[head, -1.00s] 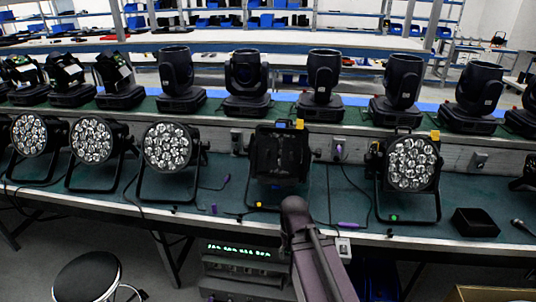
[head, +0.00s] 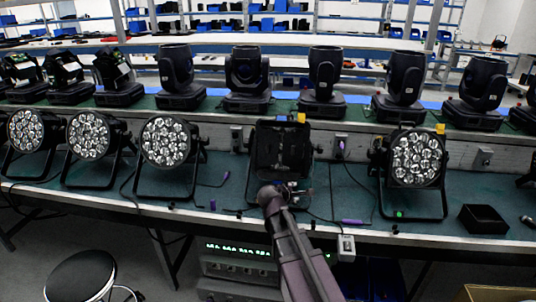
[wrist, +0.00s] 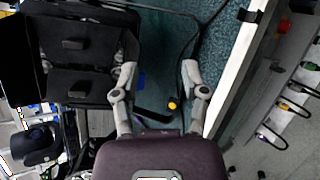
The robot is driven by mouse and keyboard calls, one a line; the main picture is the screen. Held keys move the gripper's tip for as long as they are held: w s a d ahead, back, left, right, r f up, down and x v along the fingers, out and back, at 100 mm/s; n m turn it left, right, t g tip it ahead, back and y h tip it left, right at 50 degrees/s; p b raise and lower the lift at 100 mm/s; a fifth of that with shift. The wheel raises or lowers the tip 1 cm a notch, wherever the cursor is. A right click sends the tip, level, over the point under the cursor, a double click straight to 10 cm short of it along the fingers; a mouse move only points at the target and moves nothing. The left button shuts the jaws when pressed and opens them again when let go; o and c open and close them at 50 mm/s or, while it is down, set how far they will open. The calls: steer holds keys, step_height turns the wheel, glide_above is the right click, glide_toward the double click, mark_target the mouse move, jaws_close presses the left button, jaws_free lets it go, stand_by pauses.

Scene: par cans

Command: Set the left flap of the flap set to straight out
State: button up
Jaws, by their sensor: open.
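The flap set (head: 281,150) is a dark, square-fronted unit in the middle of the table's front row, with a yellow tag at its top right. In the wrist view its black body (wrist: 75,58) fills the upper left, with dark panels along its edges. I cannot tell the left flap apart or read its angle. My gripper (head: 284,188) is at the lower front of the unit in the head view. In the wrist view my gripper (wrist: 159,74) is open, its left finger close beside the black body.
Round-faced par cans flank it, one on the right (head: 416,158) and one on the left (head: 168,143). Dark moving heads (head: 247,78) stand behind. A black open box (head: 483,219) is at the right. Cables cross the green table. A stool (head: 82,276) stands in front.

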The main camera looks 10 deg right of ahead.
steer(key=w+a+r+n+t+b, duration=0.25)
steer(key=w+a+n+t, duration=0.2)
steer(key=w+n, duration=0.4)
steer(key=n+t+y+b, duration=0.15)
steer(key=n+t, duration=0.25)
steer(key=n, duration=0.5)
glide_toward(268, 148)
steer(key=s, duration=0.2)
steer(key=s+a+y, duration=0.1)
steer(key=shift+r, duration=0.35)
steer(key=shift+w+d, duration=0.1)
steer(key=x, duration=1.3)
steer(key=shift+w+d+f, duration=0.15)
steer(key=shift+w+f, duration=0.05)
jaws_close()
steer(key=shift+d, duration=0.5)
steer(key=shift+a, duration=0.3)
steer(key=shift+g, duration=0.25)
